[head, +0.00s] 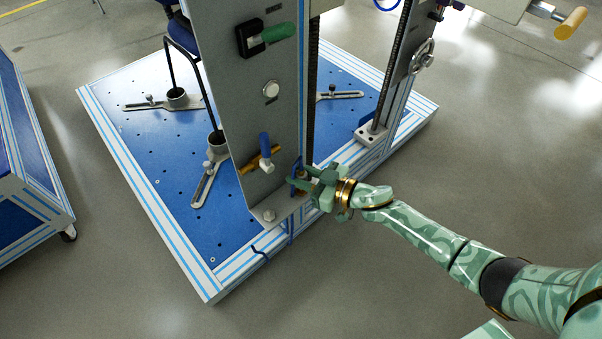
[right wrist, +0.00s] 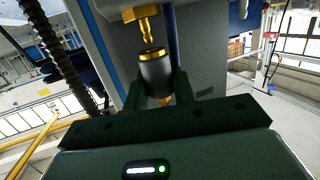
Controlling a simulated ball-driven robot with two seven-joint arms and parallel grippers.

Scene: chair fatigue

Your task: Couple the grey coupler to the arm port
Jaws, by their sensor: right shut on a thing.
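My right gripper (head: 301,184) is at the lower right edge of the upright grey panel (head: 250,110). In the right wrist view its two fingers (right wrist: 158,92) are shut on the grey coupler (right wrist: 156,72), a dark grey cylinder with brass at its top and below. A stepped brass fitting, which looks like the arm port (right wrist: 147,24), points down at the coupler's top end. In the head view the fingers hide most of the coupler. My left gripper is not in view.
The panel carries a green handle (head: 279,32), a round silver knob (head: 270,88) and a blue-handled valve (head: 264,147) on a brass pipe. It stands at the blue perforated base (head: 150,140). A second upright (head: 390,80) is behind my right gripper. Floor at right is clear.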

